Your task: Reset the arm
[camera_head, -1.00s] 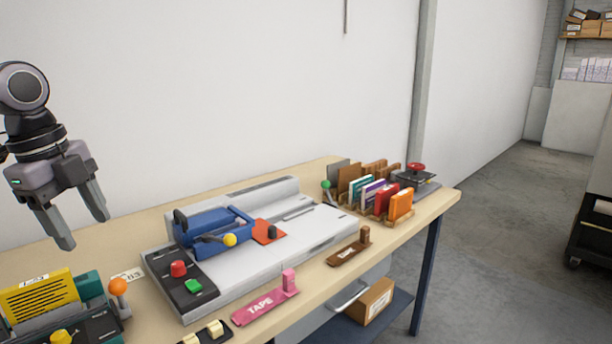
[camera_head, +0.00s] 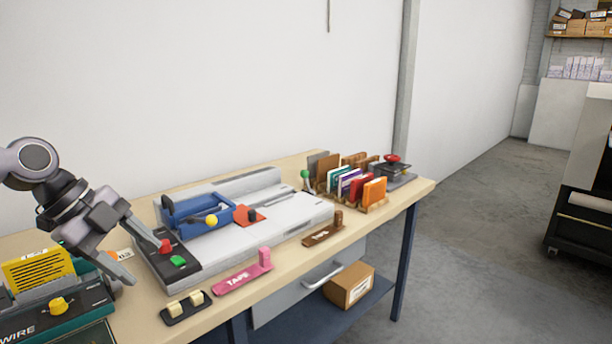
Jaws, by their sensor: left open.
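My left gripper (camera_head: 143,264) hangs over the left part of the workbench, its two fingers apart and nothing between them. It points down and to the right. One fingertip shows close to the red button (camera_head: 165,246) of the white and blue machine (camera_head: 222,264); I cannot tell whether it touches. The other fingertip is in front of the gap between that machine and the yellow and green wire machine (camera_head: 40,272). The gripper hides part of the wire machine's right end and the label behind it. My right gripper is not in view.
A rack of coloured booklets (camera_head: 352,184) stands at the right end. A cardboard box (camera_head: 349,286) sits on the lower shelf.

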